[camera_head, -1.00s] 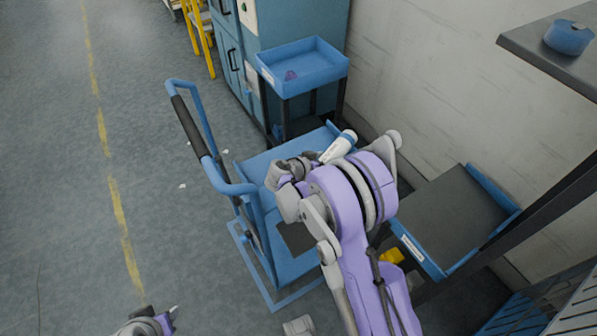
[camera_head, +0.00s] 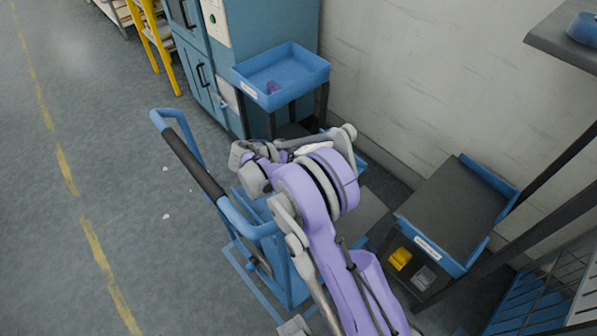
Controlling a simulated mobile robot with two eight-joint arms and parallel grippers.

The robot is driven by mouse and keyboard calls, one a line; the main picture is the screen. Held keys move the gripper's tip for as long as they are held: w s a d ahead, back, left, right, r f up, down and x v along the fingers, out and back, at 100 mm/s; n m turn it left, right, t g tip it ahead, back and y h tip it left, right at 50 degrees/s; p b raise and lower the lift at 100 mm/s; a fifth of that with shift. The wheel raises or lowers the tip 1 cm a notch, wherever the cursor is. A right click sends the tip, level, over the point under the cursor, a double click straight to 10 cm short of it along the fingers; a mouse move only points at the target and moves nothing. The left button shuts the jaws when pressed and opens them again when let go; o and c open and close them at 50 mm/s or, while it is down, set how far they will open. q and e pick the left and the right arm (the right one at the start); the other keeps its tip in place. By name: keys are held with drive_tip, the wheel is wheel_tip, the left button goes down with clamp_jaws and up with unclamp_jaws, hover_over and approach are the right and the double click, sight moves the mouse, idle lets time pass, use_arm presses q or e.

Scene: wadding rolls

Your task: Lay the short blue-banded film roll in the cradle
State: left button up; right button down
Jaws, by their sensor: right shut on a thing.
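My right gripper (camera_head: 276,151) is above the blue trolley, at the end of my purple and grey arm. It is shut on a white roll (camera_head: 314,148), which appears to be the film roll. My own arm covers much of the roll, and its blue band cannot be made out now. I cannot make out the cradle in this view. My left gripper is out of view.
The blue trolley (camera_head: 237,218) with a black grip stands beneath my arm. A blue tray stand (camera_head: 240,72) holds a small purple thing (camera_head: 273,88). A dark-topped table (camera_head: 455,205) stands right, a shelf (camera_head: 555,45) above. Floor at left is open.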

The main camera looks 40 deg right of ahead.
wheel_tip(320, 180, down, 3)
drive_tip(key=shift+r, duration=0.1)
drive_tip(key=shift+f, duration=2.15)
drive_tip(key=shift+f+b, duration=0.1)
drive_tip(key=shift+b, duration=0.25)
drive_tip(key=shift+f+b, duration=0.35)
drive_tip(key=shift+f, duration=0.05)
drive_tip(key=shift+f, duration=0.1)
unclamp_jaws()
